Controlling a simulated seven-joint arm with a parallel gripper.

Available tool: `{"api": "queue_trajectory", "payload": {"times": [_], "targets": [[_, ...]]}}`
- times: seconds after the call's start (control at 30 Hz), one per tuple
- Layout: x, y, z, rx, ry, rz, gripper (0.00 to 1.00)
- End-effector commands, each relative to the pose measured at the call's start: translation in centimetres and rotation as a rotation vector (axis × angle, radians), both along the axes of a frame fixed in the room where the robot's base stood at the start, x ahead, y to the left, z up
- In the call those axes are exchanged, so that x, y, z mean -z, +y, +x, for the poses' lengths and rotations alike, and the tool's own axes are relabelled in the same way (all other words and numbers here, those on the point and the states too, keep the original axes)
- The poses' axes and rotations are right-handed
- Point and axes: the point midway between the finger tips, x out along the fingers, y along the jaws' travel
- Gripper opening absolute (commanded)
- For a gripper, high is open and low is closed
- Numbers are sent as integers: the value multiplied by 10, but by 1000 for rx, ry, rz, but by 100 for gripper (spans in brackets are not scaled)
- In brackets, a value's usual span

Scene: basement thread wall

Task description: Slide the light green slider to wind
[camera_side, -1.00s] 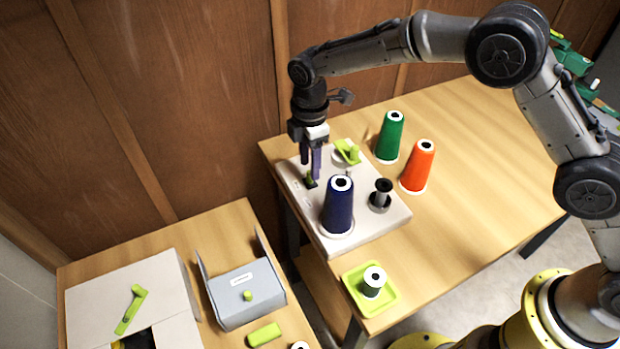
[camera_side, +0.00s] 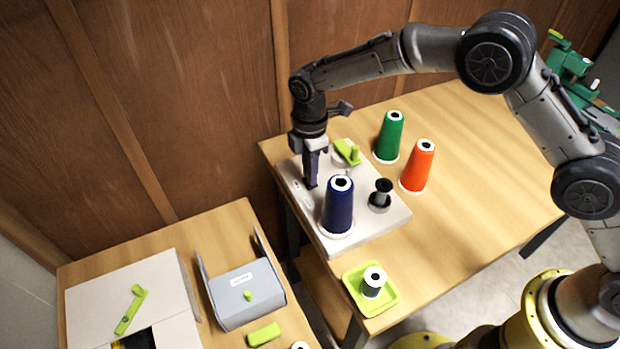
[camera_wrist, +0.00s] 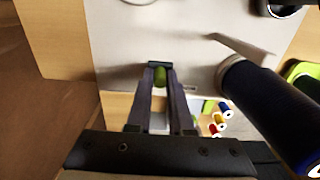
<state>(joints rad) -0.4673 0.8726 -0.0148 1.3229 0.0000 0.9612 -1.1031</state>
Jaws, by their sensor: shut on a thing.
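The light green slider (camera_wrist: 159,77) shows as a small knob between my fingertips in the wrist view. In the side view my fingers hide it. My gripper (camera_side: 310,182) points down at the left part of the white winder panel (camera_side: 372,229), shut on the slider; the fingertips also show in the wrist view (camera_wrist: 158,68). Small labels lie on the panel beside the slider, too small to read. A dark blue thread cone (camera_side: 338,207) stands upright on the panel, just right of my gripper. A black bobbin post (camera_side: 381,193) stands further right.
A green lever (camera_side: 348,152) sits at the panel's back. Green (camera_side: 389,137) and orange (camera_side: 418,168) cones stand on the wooden table behind. A lime tray (camera_side: 353,289) with a spool is at the front. A lower table (camera_side: 150,235) at left holds boxes.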

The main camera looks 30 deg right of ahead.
Motion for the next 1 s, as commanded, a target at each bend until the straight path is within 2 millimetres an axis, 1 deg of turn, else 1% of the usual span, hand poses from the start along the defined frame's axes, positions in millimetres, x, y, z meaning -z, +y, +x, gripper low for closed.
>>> {"api": "queue_trajectory", "payload": {"times": [0.17,0.7,1.0], "targets": [[-1,0,-2,0,0,0,0],[-1,0,-31,-1,0,0,0],[-1,0,-35,0,1,0,0]]}}
